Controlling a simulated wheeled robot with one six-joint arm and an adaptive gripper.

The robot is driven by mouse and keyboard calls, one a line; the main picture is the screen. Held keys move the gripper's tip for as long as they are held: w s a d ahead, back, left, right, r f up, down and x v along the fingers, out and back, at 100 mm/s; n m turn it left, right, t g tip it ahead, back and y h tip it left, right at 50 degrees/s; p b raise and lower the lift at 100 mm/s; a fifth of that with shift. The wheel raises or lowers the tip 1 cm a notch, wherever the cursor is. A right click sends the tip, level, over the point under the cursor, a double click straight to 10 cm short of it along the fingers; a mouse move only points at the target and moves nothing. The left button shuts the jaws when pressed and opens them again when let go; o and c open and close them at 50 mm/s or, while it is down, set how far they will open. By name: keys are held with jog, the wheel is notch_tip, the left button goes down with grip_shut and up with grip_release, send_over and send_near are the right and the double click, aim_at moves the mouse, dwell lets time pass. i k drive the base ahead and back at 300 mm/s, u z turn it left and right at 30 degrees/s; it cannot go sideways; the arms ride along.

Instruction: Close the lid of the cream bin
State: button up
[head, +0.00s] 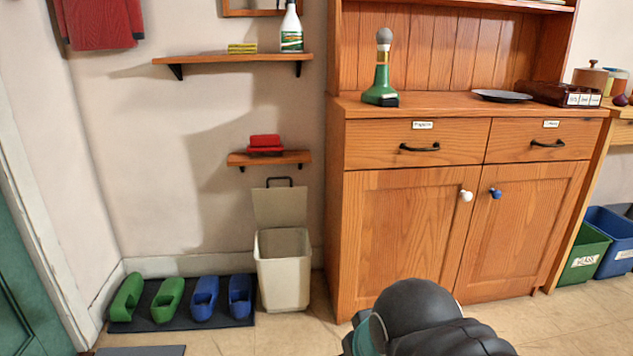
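The cream bin (284,276) stands on the floor against the wall, just left of the wooden cabinet. Its lid (280,207) is open, standing upright behind the bin's mouth, with a dark handle (279,181) at its top edge. The bin's opening shows, but I cannot make out anything inside. A dark rounded part of my arm is at the bottom edge of the head view, right of the bin and apart from it. My gripper's fingers are not in view.
Green and blue clogs stand on a dark mat (245,323) left of the bin. A small shelf (270,158) with a red item (265,145) is above the lid. The wooden cabinet (400,240) closes off the right side. Tiled floor in front of the bin is clear.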

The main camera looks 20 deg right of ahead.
aim_at(274, 207)
jog(key=k, duration=0.5)
jog(key=u, duration=0.4)
jog(key=i, duration=1.55)
jog(key=z, duration=0.65)
